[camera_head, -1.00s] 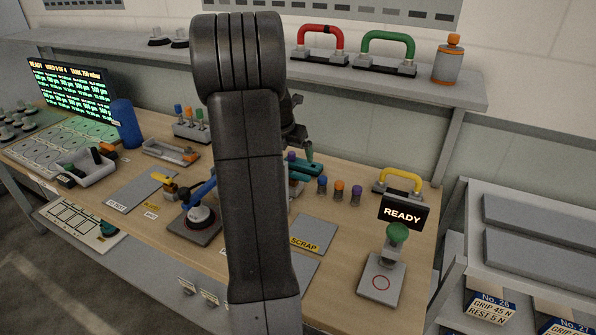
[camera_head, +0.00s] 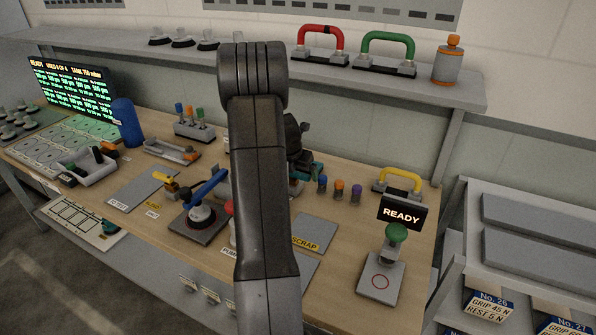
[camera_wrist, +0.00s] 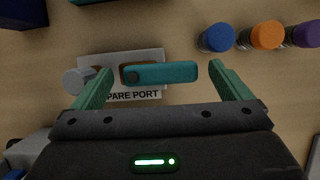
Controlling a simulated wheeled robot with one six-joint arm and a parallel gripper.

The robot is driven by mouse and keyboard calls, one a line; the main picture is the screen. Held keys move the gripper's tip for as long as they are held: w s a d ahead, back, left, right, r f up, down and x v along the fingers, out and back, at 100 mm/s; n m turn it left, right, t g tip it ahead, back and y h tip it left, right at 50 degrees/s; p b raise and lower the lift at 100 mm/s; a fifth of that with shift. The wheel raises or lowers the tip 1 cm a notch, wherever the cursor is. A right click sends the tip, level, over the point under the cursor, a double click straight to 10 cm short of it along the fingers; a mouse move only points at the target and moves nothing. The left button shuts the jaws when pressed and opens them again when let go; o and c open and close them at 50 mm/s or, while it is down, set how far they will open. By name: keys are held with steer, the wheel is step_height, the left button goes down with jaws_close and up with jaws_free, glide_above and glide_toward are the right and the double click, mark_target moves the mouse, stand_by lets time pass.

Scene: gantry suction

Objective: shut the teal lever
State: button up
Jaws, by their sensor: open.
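The teal lever (camera_wrist: 172,73) lies crosswise in the wrist view, with a dark pivot at its left end. It sits on a pale plate (camera_wrist: 148,58) marked "...PARE PORT", beside a grey round stub (camera_wrist: 76,81). My gripper (camera_wrist: 158,69) is open, with one green finger on each side of the lever. I see no clear contact, and the height of the fingertips above the lever is hard to judge. In the head view my arm and wrist hide most of the lever and the gripper.
Blue (camera_wrist: 216,37), orange (camera_wrist: 267,35) and purple (camera_wrist: 307,33) capped pieces stand right of the lever. A dark blue object (camera_wrist: 22,12) is at the wrist view's upper left. In the head view, a yellow handle (camera_head: 402,176) and READY sign (camera_head: 403,213) stand further right.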

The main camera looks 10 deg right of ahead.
steer(key=c, duration=1.4)
steer(key=shift+a+m+b, duration=0.2)
steer(key=shift+m+b, duration=0.25)
steer(key=shift+m, duration=0.15)
steer(key=shift+s+a+m+g+h, duration=0.15)
steer(key=shift+m+g+h, duration=0.15)
steer(key=shift+m, duration=0.55)
steer(key=shift+s+a+m+g+h, duration=0.15)
steer(key=shift+m+h, duration=0.25)
steer(key=shift+m, duration=0.45)
steer(key=o, duration=1.4)
steer(key=shift+r, duration=0.1)
step_height(320, 180, up, 10)
steer(key=b, duration=0.1)
steer(key=shift+c, duration=0.3)
